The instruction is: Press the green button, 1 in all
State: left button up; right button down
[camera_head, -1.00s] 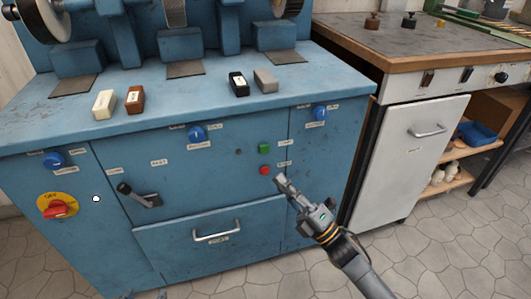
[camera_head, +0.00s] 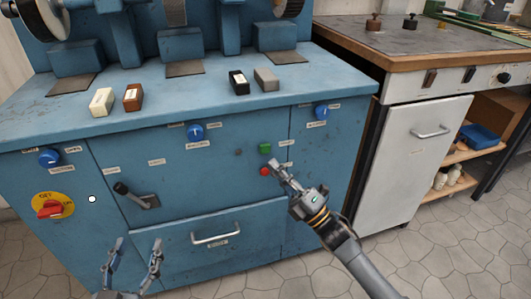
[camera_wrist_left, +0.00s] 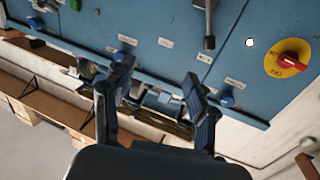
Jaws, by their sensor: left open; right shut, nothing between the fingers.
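The green button (camera_head: 265,148) is a small square on the front panel of the blue machine, right of centre. A red button (camera_head: 264,171) sits just below it. My right gripper (camera_head: 271,163) is shut and empty. In the head view its tips overlap the panel just below the green button, beside the red one; I cannot tell whether they touch. My left gripper (camera_head: 137,243) is open and empty at the bottom left, in front of the lower part of the machine. It also shows open in the left wrist view (camera_wrist_left: 157,75).
A yellow and red rotary switch (camera_head: 52,207), a black lever (camera_head: 135,196), blue knobs (camera_head: 195,132) and a drawer handle (camera_head: 217,238) are on the machine front. Several small blocks lie on its top. A white cabinet (camera_head: 420,160) stands at the right.

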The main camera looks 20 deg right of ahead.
aim_at(262, 147)
pick_arm(q)
notch_tip(262, 147, up, 9)
jog(key=s+t+h+b, duration=0.1)
jog(key=t+h, duration=0.1)
jog(key=t, duration=0.3)
jog(key=shift+s+d+f+b, duration=0.15)
jog(key=shift+s+d+b, duration=0.25)
pick_arm(e)
jog(key=shift+w, duration=1.7)
pick_arm(q)
jog(key=shift+s+r+t+h+b, duration=0.3)
jog(key=shift+s+r+t, duration=0.4)
jog(key=shift+r+t, duration=0.35)
pick_arm(e)
jog(key=shift+w, duration=0.4)
